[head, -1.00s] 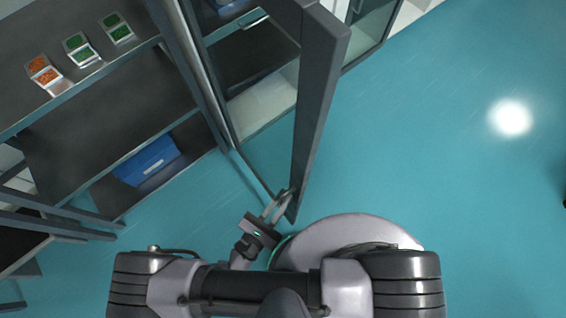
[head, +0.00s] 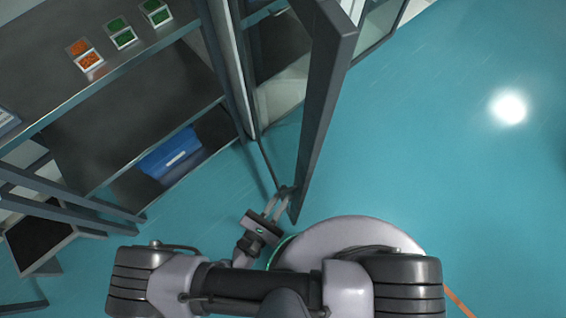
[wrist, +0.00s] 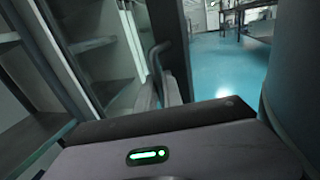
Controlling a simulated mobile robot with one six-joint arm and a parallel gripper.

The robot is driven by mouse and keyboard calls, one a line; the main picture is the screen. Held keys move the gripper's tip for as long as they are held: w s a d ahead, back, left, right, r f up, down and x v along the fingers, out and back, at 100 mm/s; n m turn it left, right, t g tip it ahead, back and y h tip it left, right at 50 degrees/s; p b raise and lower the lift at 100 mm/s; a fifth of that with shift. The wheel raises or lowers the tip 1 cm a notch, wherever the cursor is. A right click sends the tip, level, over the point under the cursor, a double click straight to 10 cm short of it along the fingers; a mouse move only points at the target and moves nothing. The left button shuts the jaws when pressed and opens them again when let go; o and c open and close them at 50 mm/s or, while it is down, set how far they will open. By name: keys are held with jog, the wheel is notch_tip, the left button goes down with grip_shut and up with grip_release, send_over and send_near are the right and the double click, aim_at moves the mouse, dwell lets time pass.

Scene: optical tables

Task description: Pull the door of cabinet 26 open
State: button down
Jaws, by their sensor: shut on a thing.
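The dark-framed cabinet door (head: 322,100) stands out at an angle from the cabinet front in the head view, with a gap between it and the cabinet's side post (head: 232,70). My gripper (head: 279,200) is at the door's near lower end, with its fingers shut on the door handle (head: 286,191). In the wrist view the handle (wrist: 160,58) shows as a dark upright bar beyond the gripper body, near the fingers (wrist: 160,92). The exact contact is small and partly hidden. No cabinet number is readable.
Open shelves on the left hold orange and green sample boxes (head: 122,36) and a blue bin (head: 170,155). Another open frame (head: 60,195) stands at the lower left. The blue floor (head: 450,170) to the right of the door is clear, apart from an orange line at the bottom.

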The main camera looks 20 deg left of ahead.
jog(key=c, duration=1.5)
grip_release()
jog(key=p+v, duration=0.2)
jog(key=v, duration=1.5)
jog(key=shift+s, duration=0.2)
jog(key=shift+a, duration=0.15)
